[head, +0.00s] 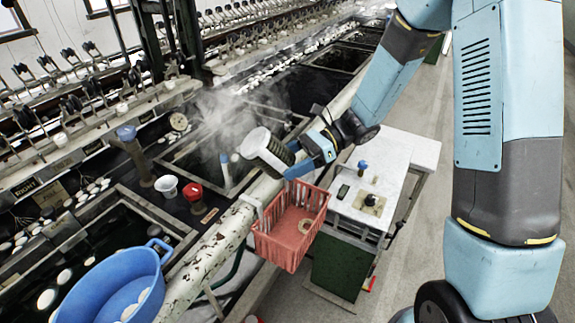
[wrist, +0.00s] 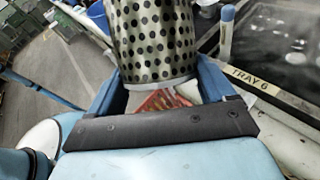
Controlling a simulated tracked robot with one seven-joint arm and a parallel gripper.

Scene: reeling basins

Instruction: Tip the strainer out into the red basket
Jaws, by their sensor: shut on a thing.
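The strainer (head: 276,155) is a perforated metal cylinder, held tilted on its side above the red basket, with a pale round end toward the upper left. Its dotted wall fills the top middle of the wrist view (wrist: 155,42). My gripper (head: 300,165) is shut on it, with a blue finger on each side in the wrist view (wrist: 160,88). I cannot see what is inside the strainer. The red basket (head: 280,243) hangs below on the pale rail and holds a small pale round thing. A bit of the basket shows between my fingers in the wrist view (wrist: 158,101).
A white-topped stand (head: 385,153) with small items is right of the basket. A blue tub (head: 110,285) with white pieces is at lower left. Dark steaming basins lie behind the mottled rail (head: 210,250). A white cup (head: 167,186) and red cup (head: 193,192) stand left. Floor is clear at right.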

